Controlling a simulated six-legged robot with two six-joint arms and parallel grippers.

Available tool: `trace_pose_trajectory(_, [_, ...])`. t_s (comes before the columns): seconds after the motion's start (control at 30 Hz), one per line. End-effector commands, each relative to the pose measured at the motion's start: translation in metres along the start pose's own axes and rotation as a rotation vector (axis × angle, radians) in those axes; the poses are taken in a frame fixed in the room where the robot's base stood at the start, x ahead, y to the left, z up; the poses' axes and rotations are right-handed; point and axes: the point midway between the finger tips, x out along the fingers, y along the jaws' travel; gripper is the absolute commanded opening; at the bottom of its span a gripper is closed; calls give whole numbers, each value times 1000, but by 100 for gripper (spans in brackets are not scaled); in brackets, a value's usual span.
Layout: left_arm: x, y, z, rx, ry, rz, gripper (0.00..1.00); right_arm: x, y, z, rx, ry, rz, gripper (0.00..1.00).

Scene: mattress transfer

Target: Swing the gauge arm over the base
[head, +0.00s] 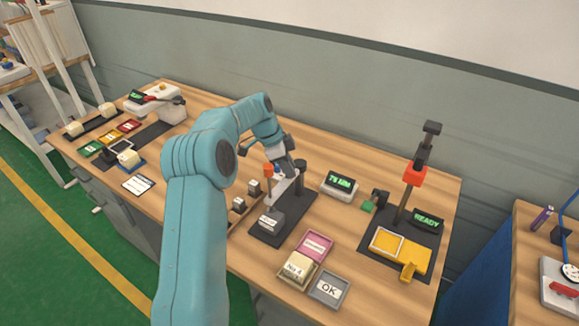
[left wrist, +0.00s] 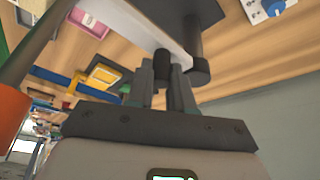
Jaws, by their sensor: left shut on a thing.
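The gauge arm is a pale bar (head: 284,187) beside a dark upright post (head: 300,178) on a dark base plate (head: 263,235). A grey block with a label (head: 271,221) sits at the near end of that plate. My left gripper (head: 285,168) is shut on the gauge arm near the post, partly hidden by its own wrist. In the left wrist view the fingers (left wrist: 171,80) close at the end of the pale bar (left wrist: 140,28), by a dark peg (left wrist: 160,60). An orange-topped part (head: 268,170) stands just left of the bar. My right gripper is out of view.
A display (head: 341,184) stands right of the post. Small blocks (head: 239,204) sit left of the plate.

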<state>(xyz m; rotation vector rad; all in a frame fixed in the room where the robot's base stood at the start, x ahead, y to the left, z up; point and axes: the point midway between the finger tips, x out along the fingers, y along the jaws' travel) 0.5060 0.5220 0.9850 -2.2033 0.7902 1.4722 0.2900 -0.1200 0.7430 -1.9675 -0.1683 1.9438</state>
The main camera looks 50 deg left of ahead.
Motion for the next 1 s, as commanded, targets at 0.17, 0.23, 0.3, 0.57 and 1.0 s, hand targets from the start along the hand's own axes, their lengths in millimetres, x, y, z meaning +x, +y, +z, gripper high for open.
trace_pose_trajectory(0.17, [0,-1,1,3,-2,-2,0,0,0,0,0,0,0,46])
trace_pose_trajectory(0.23, [0,-1,1,3,-2,-2,0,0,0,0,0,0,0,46])
trace_pose_trajectory(0.3, [0,-1,1,3,-2,-2,0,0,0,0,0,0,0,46])
trace_pose_trajectory(0.57, [0,0,0,2,-1,-2,46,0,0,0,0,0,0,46])
trace_pose_trajectory(1.0, [-51,-2,1,2,0,-8,46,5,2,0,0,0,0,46])
